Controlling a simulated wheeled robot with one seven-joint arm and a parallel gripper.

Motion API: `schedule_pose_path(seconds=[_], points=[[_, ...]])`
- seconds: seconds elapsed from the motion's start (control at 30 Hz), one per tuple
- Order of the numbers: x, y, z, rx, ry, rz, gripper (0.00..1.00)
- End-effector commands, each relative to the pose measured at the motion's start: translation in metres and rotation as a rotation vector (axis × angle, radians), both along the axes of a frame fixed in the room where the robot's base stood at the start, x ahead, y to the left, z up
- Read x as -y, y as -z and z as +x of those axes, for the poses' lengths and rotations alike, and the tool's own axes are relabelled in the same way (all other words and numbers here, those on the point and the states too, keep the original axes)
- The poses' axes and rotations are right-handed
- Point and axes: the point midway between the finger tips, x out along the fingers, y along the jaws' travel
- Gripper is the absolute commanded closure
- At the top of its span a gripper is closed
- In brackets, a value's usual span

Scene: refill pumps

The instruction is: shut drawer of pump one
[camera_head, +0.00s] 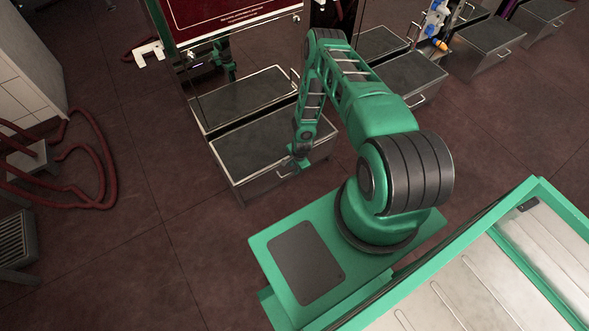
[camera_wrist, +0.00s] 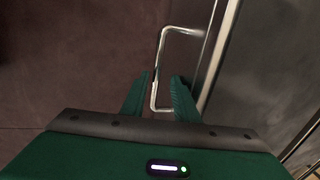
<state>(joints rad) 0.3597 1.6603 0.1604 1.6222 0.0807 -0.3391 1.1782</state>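The drawer (camera_head: 262,150) of the nearest pump is a low metal box with a dark top, standing out in front of the pump's base. Its bar handle (camera_head: 287,173) is on the front face. In the wrist view the silver handle (camera_wrist: 163,62) runs between my fingers, beside the drawer's metal edge (camera_wrist: 222,50). My gripper (camera_head: 297,164) is down at the drawer's front, and in the wrist view its two green fingers (camera_wrist: 160,84) are apart, one on each side of the handle's near end. Contact between fingers and handle is unclear.
The pump's red sign panel (camera_head: 230,15) rises behind the drawer. Another pump's drawer (camera_head: 408,78) stands to the right, with more boxes beyond. Red hoses (camera_head: 88,165) lie on the floor at left. The floor (camera_head: 170,215) left of the drawer is clear.

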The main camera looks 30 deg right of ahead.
Motion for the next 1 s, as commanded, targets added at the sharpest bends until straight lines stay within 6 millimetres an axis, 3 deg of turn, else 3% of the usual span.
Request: schedule_pose_path(seconds=[0.23, 0.37, 0.8, 1.0], points=[[0.0, -0.002, -0.001, -0.002, 0.001, 0.0, 0.72], [0.0, -0.013, -0.003, -0.002, 0.0, 0.0, 0.72], [0.001, -0.086, -0.017, -0.001, 0.001, 0.0, 0.72], [0.0, -0.102, -0.021, -0.002, 0.001, 0.0, 0.72]])
